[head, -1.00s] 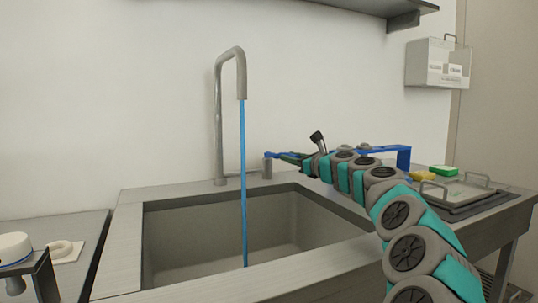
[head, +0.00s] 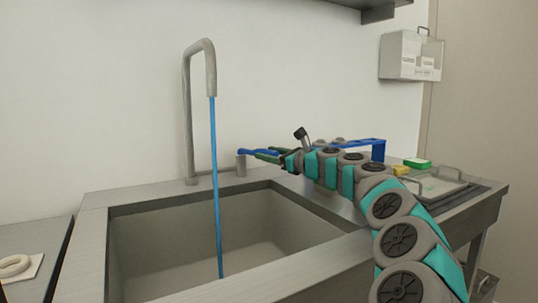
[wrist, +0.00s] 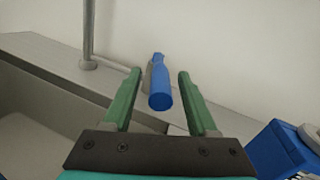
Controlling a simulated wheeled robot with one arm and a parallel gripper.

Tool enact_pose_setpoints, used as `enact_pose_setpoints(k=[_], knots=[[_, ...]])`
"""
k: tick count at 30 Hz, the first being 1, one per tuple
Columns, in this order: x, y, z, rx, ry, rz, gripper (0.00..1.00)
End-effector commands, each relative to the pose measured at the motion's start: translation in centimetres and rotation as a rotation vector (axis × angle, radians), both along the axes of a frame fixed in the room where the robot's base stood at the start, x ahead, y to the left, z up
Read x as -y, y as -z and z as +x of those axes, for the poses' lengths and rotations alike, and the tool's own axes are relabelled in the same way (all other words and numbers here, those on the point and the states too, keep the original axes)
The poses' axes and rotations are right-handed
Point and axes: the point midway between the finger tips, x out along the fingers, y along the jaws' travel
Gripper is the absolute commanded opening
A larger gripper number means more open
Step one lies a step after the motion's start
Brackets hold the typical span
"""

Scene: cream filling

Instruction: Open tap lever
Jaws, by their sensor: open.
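The tap has a tall grey spout (head: 188,110) with a blue stream of water (head: 215,190) running down into the sink. Its blue lever (head: 248,151) sits on a short grey post (head: 241,166) to the right of the spout. In the wrist view the lever (wrist: 160,97) points toward me, between the two green fingers. My gripper (wrist: 160,74) is open, with a finger on each side of the lever and a visible gap to both. In the head view my gripper (head: 265,154) is at the lever, and its fingers partly overlap it.
The sink basin (head: 150,245) lies in front of the tap. A blue bracket (head: 378,149) stands behind my arm on the right. Yellow and green sponges (head: 417,163) and a tray with handles (head: 440,184) are at the right. A box (head: 410,57) hangs on the wall.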

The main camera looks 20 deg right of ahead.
Motion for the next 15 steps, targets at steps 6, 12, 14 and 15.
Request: enact_pose_setpoints(k=[6, 12, 14, 15], knots=[[0.3, 0.0, -0.4, 0.0, 0.001, 0.0, 0.59], [1.2, 0.0, -2.7, 0.001, 0.0, 0.002, 0.59], [1.8, 0.0, -3.6, 0.001, 0.002, 0.001, 0.59], [2.1, 0.0, -4.2, 0.001, 0.002, 0.001, 0.59]])
